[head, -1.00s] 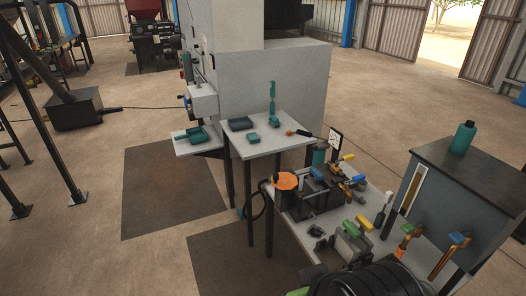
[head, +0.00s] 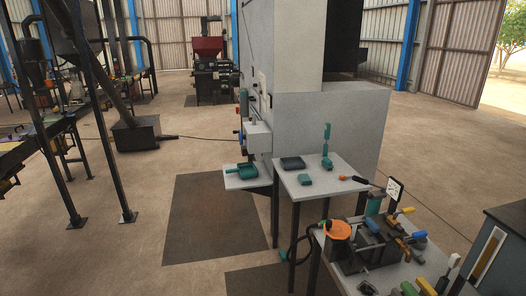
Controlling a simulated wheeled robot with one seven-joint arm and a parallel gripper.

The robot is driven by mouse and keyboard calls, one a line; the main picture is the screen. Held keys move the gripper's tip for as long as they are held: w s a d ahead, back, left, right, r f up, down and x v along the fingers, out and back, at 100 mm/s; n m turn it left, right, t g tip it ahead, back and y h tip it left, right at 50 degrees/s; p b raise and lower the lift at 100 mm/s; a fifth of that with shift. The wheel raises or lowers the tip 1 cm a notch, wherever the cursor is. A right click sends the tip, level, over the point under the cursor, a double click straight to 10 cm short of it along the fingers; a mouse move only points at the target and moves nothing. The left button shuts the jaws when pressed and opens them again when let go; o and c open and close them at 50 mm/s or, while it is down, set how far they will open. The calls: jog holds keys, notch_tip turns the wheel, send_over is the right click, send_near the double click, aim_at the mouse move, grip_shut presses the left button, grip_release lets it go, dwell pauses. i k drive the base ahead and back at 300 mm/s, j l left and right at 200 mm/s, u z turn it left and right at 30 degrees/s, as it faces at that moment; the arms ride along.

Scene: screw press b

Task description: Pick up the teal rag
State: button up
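On the small white-topped table (head: 342,190) lies a small flat teal piece (head: 305,180), which looks like a folded rag, though it is too small to be sure. Behind it on the same top lies a dark grey flat item (head: 292,163). To its right stands an upright teal tool (head: 327,146) on a wider teal base. A teal pan-like item (head: 241,171) rests on the white shelf (head: 250,182) of the grey machine, to the left. My gripper is not in view.
The grey machine (head: 325,130) stands behind the table. An orange-handled tool (head: 352,178) lies at the table's right. A cluttered workbench (head: 350,285) with an orange disc (head: 336,230) and clamps is in front. Free floor with a dark mat (head: 215,220) lies to the left.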

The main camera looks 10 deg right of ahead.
aim_at(304, 179)
jog(key=i+j+u, duration=0.1)
jog(key=i+j, duration=0.15)
jog(key=i, duration=0.3)
jog(key=i+j+u, duration=0.15)
jog(key=i, duration=0.4)
jog(key=i+j+u, duration=0.1)
jog(key=i, duration=0.45)
jog(key=i+j+u, duration=0.1)
jog(key=i+j, duration=0.15)
jog(key=i, duration=0.3)
jog(key=i+z, duration=0.3)
jog(key=i, duration=0.2)
jog(key=i+j+z, duration=0.1)
jog(key=i+z, duration=0.2)
jog(key=i, duration=0.2)
jog(key=i+j+z, duration=0.3)
jog(key=i, duration=0.2)
jog(key=i+l+z, duration=0.15)
jog(key=i+z, duration=0.6)
jog(key=z, duration=0.15)
jog(key=i+j+z, duration=0.1)
jog(key=i+z, duration=0.35)
jog(key=k, duration=0.1)
